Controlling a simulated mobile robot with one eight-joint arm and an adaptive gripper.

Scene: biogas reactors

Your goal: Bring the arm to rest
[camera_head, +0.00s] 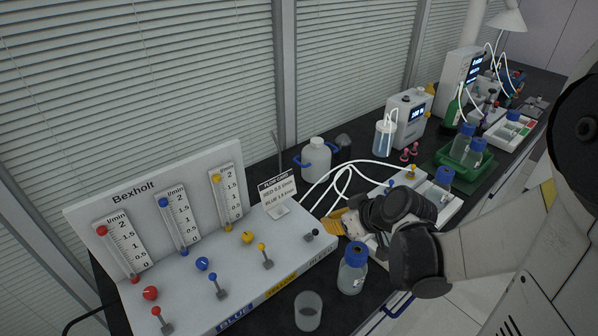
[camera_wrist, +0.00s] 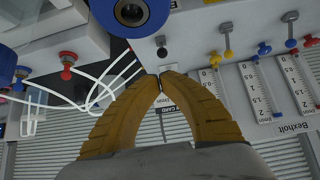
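My gripper (camera_head: 337,222) has yellow fingers and hangs over the bench just right of the flow panel's right end, behind a blue-capped bottle (camera_head: 352,268). In the wrist view my gripper (camera_wrist: 160,78) has its two fingertips together, with nothing visible between them. That view is upside down. A blue cap (camera_wrist: 131,12) shows close by at its top edge, apart from the fingers. My arm reaches in from the right of the head view, bent at dark joints.
The Bexholt flow panel (camera_head: 150,190) with knobs and levers fills the left. An open clear beaker (camera_head: 308,311) stands in front. White tubes (camera_head: 345,170) loop behind my gripper. A white jug (camera_head: 316,158), a pump box (camera_head: 408,118) and a green tray (camera_head: 457,171) stand further back.

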